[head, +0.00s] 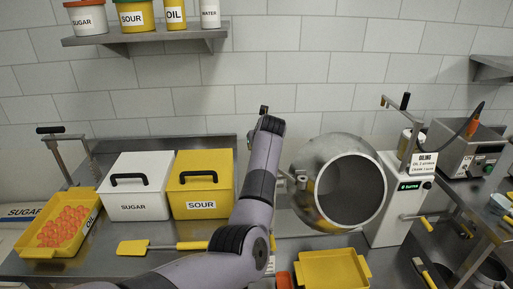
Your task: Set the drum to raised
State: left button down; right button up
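The drum (309,165) is a round metal vessel right of centre. Its dark open mouth (350,190) faces toward me and slightly to the right. It sits beside a white machine housing (392,222) with a small green display and an "OILING" label. A crank-like lever with a dark grip (405,101) stands on top of the housing. My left arm rises from the bottom, just left of the drum. Its far end is by a small dark piece (263,110); the fingers cannot be made out. My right gripper is not in view.
A white SUGAR box (136,203) and a yellow SOUR box (201,198) stand left of my arm. A yellow tray (44,252) of orange gummies is far left. A yellow-ended spatula (132,247) and an empty yellow tray (333,272) lie in front. A shelf (140,38) holds labelled containers.

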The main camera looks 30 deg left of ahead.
pick_arm(q)
jog(key=shift+w+a+r, duration=0.1)
jog(key=shift+a+r, duration=0.05)
jog(key=shift+r, duration=0.3)
jog(key=c, duration=1.8)
grip_release()
jog(key=o, duration=0.4)
jog(key=shift+w+f, duration=0.15)
jog(key=shift+f, duration=0.25)
jog(key=shift+s+d+r, duration=0.25)
jog(key=v, duration=0.6)
jog(key=shift+s+d+r, duration=0.15)
jog(key=shift+s+r, duration=0.1)
jog(key=shift+s, duration=0.05)
